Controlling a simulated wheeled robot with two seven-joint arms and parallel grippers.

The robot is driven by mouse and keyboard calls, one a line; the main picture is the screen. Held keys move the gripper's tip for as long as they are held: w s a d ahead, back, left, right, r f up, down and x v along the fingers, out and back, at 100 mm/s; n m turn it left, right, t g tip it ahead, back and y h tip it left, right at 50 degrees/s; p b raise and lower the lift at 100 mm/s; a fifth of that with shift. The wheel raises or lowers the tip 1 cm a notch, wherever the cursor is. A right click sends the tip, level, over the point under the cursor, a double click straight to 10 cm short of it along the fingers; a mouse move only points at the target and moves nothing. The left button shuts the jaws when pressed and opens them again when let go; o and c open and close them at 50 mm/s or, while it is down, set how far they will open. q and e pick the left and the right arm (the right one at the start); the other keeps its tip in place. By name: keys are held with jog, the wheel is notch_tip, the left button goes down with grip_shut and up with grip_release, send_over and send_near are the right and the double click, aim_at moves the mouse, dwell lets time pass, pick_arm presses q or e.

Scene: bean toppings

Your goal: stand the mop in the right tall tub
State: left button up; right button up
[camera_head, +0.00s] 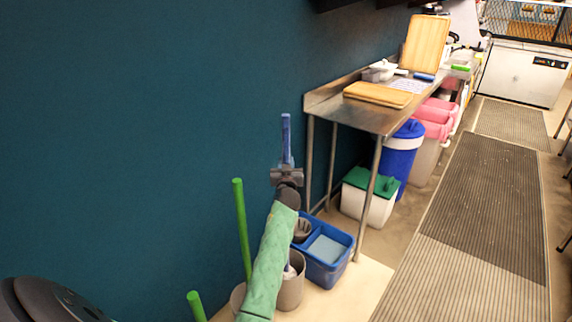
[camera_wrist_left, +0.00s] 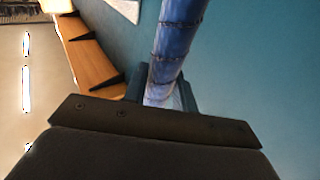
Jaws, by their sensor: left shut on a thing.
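The mop's blue handle (camera_head: 286,138) stands nearly upright, and my left gripper (camera_head: 287,176) is shut around it. In the left wrist view the blue pole (camera_wrist_left: 178,40) runs down between the fingers (camera_wrist_left: 160,95). My green-sleeved left arm hides much of the lower handle. A whitish bit, perhaps the mop's lower end, shows at the mouth of the grey right tall tub (camera_head: 291,290). I cannot tell whether it rests on the bottom. The left tall tub (camera_head: 238,300) is mostly hidden by my arm. My right gripper is not in view.
A green pole (camera_head: 242,228) stands by the left tub; another green pole end (camera_head: 195,304) is nearer. A blue divided bucket (camera_head: 326,262) sits right of the tubs. A steel table (camera_head: 375,118) stands beyond, with a green-lidded bin (camera_head: 368,200) below. The dark wall is behind.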

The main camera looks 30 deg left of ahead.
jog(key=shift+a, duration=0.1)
pick_arm(q)
jog(key=o, duration=1.1)
jog(key=shift+f, duration=0.1)
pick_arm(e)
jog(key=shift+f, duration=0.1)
pick_arm(q)
jog(key=b+v, duration=0.1)
jog(key=v, duration=0.6)
jog(key=shift+s+d, duration=0.25)
jog(key=shift+s, duration=0.05)
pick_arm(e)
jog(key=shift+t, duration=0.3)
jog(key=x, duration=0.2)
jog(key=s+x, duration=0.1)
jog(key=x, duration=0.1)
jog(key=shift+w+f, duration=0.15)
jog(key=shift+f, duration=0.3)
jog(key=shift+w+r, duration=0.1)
